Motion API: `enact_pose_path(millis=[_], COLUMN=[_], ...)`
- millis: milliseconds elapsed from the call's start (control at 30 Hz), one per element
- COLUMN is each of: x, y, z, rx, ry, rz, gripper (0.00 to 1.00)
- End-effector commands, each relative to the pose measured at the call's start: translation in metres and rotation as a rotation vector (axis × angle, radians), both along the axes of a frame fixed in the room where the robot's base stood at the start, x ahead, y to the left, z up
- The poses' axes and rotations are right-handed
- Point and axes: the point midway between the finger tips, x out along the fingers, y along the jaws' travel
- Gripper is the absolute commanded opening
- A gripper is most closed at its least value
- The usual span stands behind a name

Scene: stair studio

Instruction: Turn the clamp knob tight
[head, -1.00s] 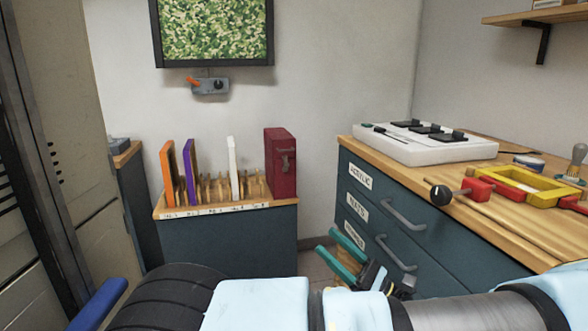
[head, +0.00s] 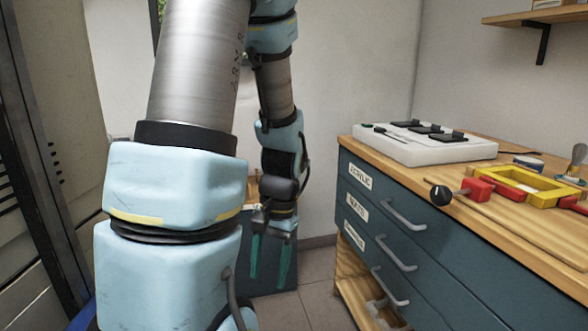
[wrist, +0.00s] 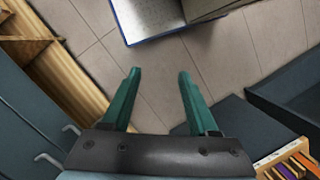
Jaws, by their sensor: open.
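The clamp knob (head: 440,195) is a round black ball with a light mark. It sits at the left end of the red clamp (head: 474,189), at the front edge of the wooden worktop. The clamp lies against a yellow frame (head: 535,186), with another red part at its right. My gripper (head: 270,283) hangs pointing down, well left of the knob and lower than the worktop. Its two green fingers are apart and empty; they also show in the wrist view (wrist: 160,75) over the floor. The knob is not in the wrist view.
The worktop (head: 400,163) tops a blue drawer cabinet (head: 365,215) with protruding handles. A white board with black pads (head: 425,144) stands at its back. A wall shelf (head: 540,18) is at upper right. Tiled floor (head: 318,275) lies open between.

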Motion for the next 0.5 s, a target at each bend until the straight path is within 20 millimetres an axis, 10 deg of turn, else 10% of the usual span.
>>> enact_pose_path(millis=[500], x=[0.024], y=[0.016], z=[0.082], rx=[-0.159], ry=[-0.327], rz=[0.288], gripper=[0.6])
